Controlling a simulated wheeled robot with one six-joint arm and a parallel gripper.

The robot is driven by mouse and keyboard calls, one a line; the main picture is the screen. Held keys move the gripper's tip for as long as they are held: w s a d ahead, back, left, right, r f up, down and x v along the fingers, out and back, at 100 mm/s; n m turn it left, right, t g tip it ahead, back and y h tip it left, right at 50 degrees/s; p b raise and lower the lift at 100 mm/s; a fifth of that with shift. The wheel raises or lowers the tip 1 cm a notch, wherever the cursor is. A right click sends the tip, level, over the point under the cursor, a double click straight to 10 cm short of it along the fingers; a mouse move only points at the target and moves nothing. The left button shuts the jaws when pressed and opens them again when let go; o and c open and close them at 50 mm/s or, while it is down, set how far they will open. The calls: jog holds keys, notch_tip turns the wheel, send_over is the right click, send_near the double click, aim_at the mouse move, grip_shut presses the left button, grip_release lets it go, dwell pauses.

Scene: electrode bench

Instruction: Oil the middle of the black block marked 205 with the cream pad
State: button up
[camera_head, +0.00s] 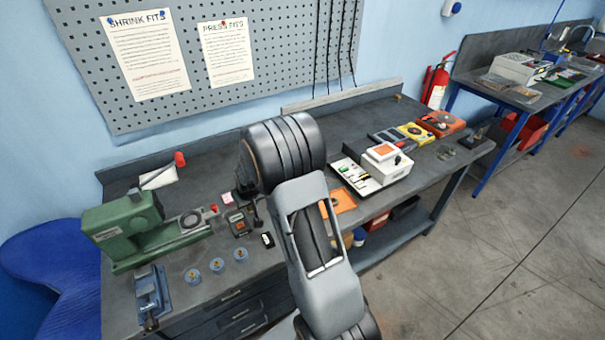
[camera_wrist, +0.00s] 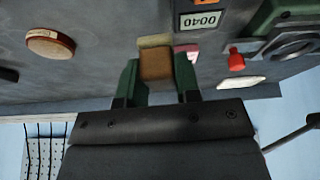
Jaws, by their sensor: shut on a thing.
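In the wrist view my gripper (camera_wrist: 155,75) is shut on a brown block (camera_wrist: 156,65) between its two green fingers. A cream pad (camera_wrist: 155,41) shows at the block's far end and appears to be part of it. A pink pad (camera_wrist: 185,50) lies just right of it; the pink pad also shows in the head view (camera_head: 227,198). In the head view a small black block (camera_head: 267,240) with a white mark sits near the bench's front edge. Its number is too small to read.
A green machine (camera_head: 125,230) and several blue-rimmed round pieces (camera_head: 214,265) stand at the left.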

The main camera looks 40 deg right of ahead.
jog(key=shift+m, duration=0.9)
jog(key=d+b, duration=0.1)
jog(key=d, duration=0.5)
jog(key=w+d+b, duration=0.1)
jog(key=d+b, duration=0.1)
jog(key=d, duration=0.4)
jog(key=w+d+r+b, duration=0.1)
jog(key=d, duration=0.6)
jog(key=shift+w+r+b, duration=0.1)
jog(key=shift+b, duration=0.25)
jog(key=shift+h, duration=0.3)
jog(key=shift+f+b, duration=1.45)
jog(key=shift+f, duration=1.2)
jog(key=shift+f+b, duration=0.55)
jog(key=shift+b, duration=0.1)
jog(key=shift+r, duration=0.15)
notch_tip(320, 180, up, 7)
jog(key=p, duration=0.3)
jog(key=shift+p, duration=0.35)
